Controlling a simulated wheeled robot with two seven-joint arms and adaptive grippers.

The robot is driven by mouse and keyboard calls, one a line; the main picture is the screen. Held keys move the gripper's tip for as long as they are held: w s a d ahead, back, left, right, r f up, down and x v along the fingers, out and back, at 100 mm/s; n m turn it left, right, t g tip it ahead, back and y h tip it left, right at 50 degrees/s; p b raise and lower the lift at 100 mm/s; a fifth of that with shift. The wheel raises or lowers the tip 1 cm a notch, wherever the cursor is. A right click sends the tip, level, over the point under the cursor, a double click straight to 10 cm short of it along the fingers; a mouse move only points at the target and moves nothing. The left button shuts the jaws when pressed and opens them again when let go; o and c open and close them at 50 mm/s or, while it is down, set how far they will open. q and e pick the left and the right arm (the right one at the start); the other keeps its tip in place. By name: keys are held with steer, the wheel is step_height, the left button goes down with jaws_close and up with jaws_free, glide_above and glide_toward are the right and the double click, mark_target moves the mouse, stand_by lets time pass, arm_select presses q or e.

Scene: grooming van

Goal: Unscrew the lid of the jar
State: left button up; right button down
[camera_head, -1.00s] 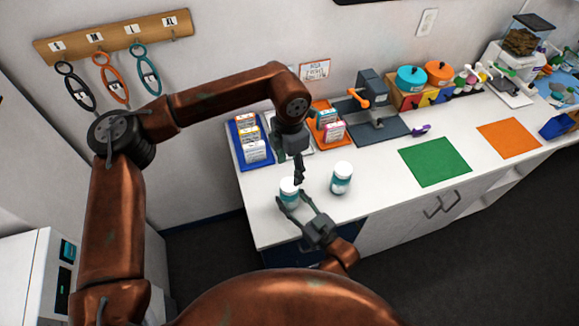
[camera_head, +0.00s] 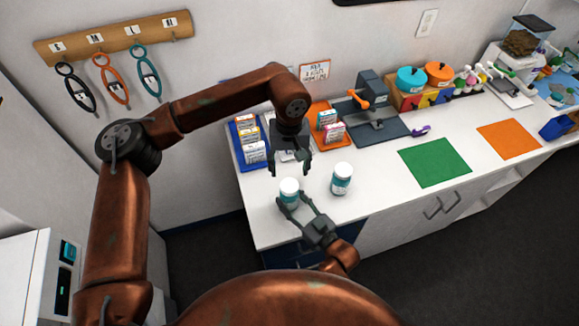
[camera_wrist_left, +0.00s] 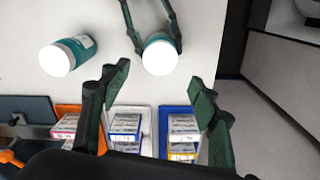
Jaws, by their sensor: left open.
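A teal jar with a white lid (camera_head: 289,187) stands on the white counter near its front left. My right gripper (camera_head: 291,199) is shut around the jar's body, one finger on each side. My left gripper (camera_head: 291,172) points down above the lid, open and empty, its fingers spread left and right. In the left wrist view the white lid (camera_wrist_left: 159,58) lies ahead of the gap between my left fingertips (camera_wrist_left: 160,80), apart from them. The lid sits on the jar; I cannot tell how tight it is.
A second teal jar with a white lid (camera_head: 342,178) stands close to the right. Blue (camera_head: 237,148) and orange (camera_head: 317,107) trays with small boxes lie behind. A grey stand (camera_head: 372,97) is further back. Counter is clear toward the green mat (camera_head: 435,162).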

mark_target(289, 185)
arm_select(q)
steer(key=m, duration=0.5)
steer(key=shift+m, duration=0.4)
arm_select(e)
steer(key=shift+f, duration=0.2)
arm_select(q)
steer(key=shift+f, duration=4)
steer(key=shift+c, duration=0.7)
